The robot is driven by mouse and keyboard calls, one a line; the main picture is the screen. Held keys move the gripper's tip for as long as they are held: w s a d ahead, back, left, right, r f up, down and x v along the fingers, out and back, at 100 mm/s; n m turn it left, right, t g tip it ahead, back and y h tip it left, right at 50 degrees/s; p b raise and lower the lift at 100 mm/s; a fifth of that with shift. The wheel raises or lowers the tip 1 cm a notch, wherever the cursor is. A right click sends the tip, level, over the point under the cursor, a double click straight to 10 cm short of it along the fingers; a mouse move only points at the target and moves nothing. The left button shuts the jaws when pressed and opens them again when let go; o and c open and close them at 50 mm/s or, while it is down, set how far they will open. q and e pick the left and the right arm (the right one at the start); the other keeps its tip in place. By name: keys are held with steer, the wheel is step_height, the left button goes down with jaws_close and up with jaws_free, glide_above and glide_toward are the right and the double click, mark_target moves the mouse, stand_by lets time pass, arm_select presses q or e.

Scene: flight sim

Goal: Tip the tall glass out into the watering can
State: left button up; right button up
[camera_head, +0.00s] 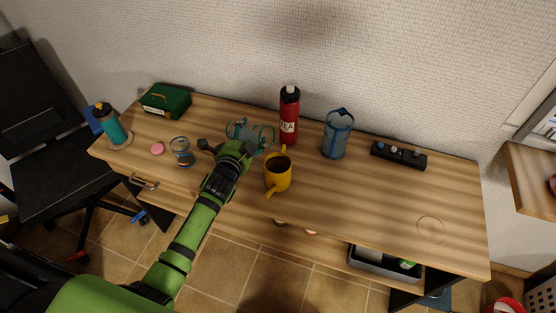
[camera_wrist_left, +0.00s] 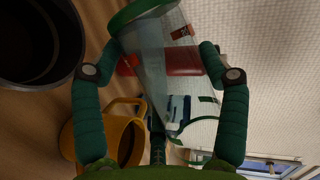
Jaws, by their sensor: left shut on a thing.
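The tall glass is clear with a green-tinted rim. It lies tilted on its side in my left gripper (camera_head: 232,146), and in the head view the glass (camera_head: 252,133) shows just beyond the fingers. In the left wrist view, the glass (camera_wrist_left: 165,60) is between the two fingers of the gripper (camera_wrist_left: 163,50), which is shut on it. The yellow watering can (camera_head: 278,178) stands upright on the desk, right of the gripper, with a dark inside. Part of the can (camera_wrist_left: 75,135) shows at lower left in the wrist view. My right gripper is out of view.
A red tea bottle (camera_head: 289,118) stands behind the can. A blue pitcher (camera_head: 336,135) and a black strip (camera_head: 398,156) stand to the right. A small glass (camera_head: 181,153) and green box (camera_head: 166,100) are at left. The desk's right part is mostly clear.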

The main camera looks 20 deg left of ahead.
arm_select(q)
steer(key=shift+d, duration=0.1)
steer(key=shift+s+b, duration=0.1)
steer(key=shift+b, duration=0.3)
steer(key=shift+d+m+t+b, duration=0.25)
steer(key=shift+m+t+b, duration=0.05)
steer(key=shift+m+b, duration=0.1)
steer(key=shift+f+y+b, duration=0.1)
steer(key=shift+y+b, duration=0.2)
steer(key=shift+b, duration=0.05)
steer(key=shift+d+m+b, duration=0.2)
steer(key=shift+m+b, duration=0.1)
steer(key=shift+s, duration=0.1)
steer(key=shift+b, duration=0.35)
steer(key=shift+m, duration=0.3)
